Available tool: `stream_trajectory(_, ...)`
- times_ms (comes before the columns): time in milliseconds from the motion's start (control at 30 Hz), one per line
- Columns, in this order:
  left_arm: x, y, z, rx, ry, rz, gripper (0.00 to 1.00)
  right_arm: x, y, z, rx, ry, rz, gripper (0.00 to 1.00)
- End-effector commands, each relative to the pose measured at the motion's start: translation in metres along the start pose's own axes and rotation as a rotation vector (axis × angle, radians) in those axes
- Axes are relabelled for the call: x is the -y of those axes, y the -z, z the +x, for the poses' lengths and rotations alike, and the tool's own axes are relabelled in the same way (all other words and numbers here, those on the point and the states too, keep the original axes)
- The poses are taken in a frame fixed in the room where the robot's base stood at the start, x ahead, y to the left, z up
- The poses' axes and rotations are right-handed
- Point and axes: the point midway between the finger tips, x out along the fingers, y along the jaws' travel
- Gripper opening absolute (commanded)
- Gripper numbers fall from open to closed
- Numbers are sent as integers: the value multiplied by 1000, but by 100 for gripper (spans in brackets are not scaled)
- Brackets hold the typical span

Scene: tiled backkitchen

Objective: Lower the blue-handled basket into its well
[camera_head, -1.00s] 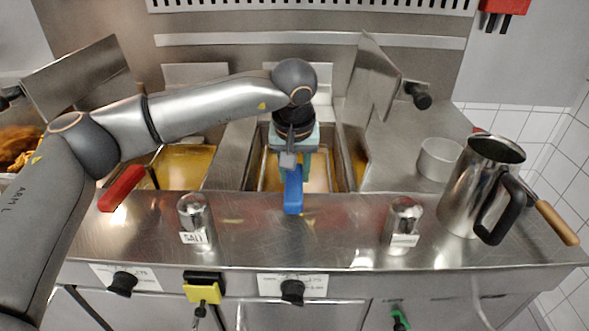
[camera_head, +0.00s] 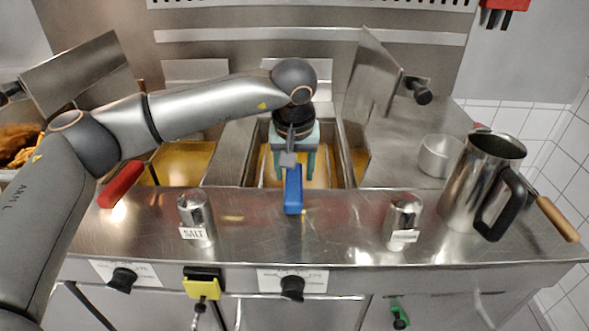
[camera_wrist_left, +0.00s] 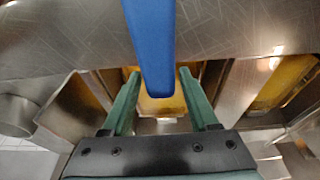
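The blue handle (camera_head: 293,190) of the basket points toward me over the front edge of the middle well (camera_head: 337,170); it also shows in the left wrist view (camera_wrist_left: 152,45). My left gripper (camera_head: 294,170) is above the well, pointing down. Its two green fingers (camera_wrist_left: 160,75) stand apart on either side of the handle, with a gap on both sides in the wrist view. The basket's body is mostly hidden by the gripper and handle, so its depth in the well is hard to tell. Yellow oil shows in the well. My right gripper is out of view.
A red handle (camera_head: 121,184) lies at the left well (camera_head: 182,163). A salt shaker (camera_head: 196,218) and another shaker (camera_head: 404,220) stand on the front ledge. A steel jug (camera_head: 482,185) and a small pot (camera_head: 438,156) are at right. A raised lid (camera_head: 374,85) stands right of the well.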

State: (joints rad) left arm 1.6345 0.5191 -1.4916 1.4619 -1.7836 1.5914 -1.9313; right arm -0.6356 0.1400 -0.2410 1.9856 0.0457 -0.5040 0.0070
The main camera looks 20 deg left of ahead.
Motion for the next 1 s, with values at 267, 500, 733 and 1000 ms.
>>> stream_trajectory(267,0,0,1,2,1,0,75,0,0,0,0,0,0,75)
stream_trajectory(500,0,0,-8,2,-1,0,75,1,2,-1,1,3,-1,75)
stream_trajectory(733,0,1,-56,-2,-2,0,75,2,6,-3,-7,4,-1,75)
stream_trajectory(1000,0,0,-108,-1,0,-1,75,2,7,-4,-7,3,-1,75)
